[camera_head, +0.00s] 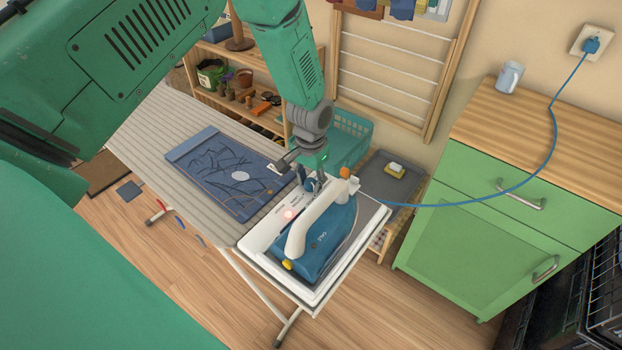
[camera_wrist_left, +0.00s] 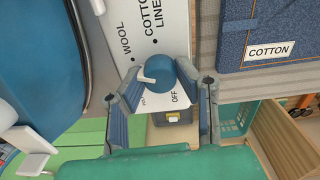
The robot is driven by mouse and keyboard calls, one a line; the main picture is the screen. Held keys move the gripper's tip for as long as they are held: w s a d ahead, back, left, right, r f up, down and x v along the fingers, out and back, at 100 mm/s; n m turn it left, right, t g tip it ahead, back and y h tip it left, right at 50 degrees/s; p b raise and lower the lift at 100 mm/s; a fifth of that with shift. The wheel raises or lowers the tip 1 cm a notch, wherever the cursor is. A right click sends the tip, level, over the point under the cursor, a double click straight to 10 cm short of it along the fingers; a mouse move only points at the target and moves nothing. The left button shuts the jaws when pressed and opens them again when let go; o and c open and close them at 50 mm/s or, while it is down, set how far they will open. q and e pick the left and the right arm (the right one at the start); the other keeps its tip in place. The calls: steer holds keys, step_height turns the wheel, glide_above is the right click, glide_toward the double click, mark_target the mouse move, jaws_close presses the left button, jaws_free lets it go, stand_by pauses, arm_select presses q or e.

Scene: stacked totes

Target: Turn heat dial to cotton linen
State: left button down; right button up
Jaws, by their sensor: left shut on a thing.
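A blue round dial (camera_wrist_left: 161,73) with a white pointer mark sits on the white panel (camera_wrist_left: 187,45) in the left wrist view. The panel reads WOOL, COTTON LINEN and OFF; another label is partly hidden. The pointer faces left in that view, on the side of WOOL and the partly hidden label, not at COTTON LINEN. My left gripper (camera_wrist_left: 160,90) has its fingers on either side of the dial, shut on it. In the head view my left gripper (camera_head: 312,181) reaches down to the panel's back edge beside the iron. My right gripper is not in view.
A blue iron (camera_head: 334,238) with a white handle rests on the white base. Folded denim (camera_head: 222,168), tagged COTTON, lies on the ironing board (camera_head: 150,122). A blue cord (camera_head: 500,197) runs to the wall socket (camera_head: 590,42). A green cabinet (camera_head: 480,237) stands right.

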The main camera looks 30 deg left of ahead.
mark_target(311, 180)
arm_select(q)
steer(key=m, duration=0.7)
steer(key=shift+w+r+p, duration=0.1)
steer(key=shift+w+p, duration=0.1)
steer(key=shift+p, duration=0.2)
steer(key=m, duration=0.7)
steer(key=c, duration=1.2)
jaws_free()
steer(key=shift+a, duration=0.1)
steer(key=shift+s, duration=0.1)
step_height(311, 180, up, 12)
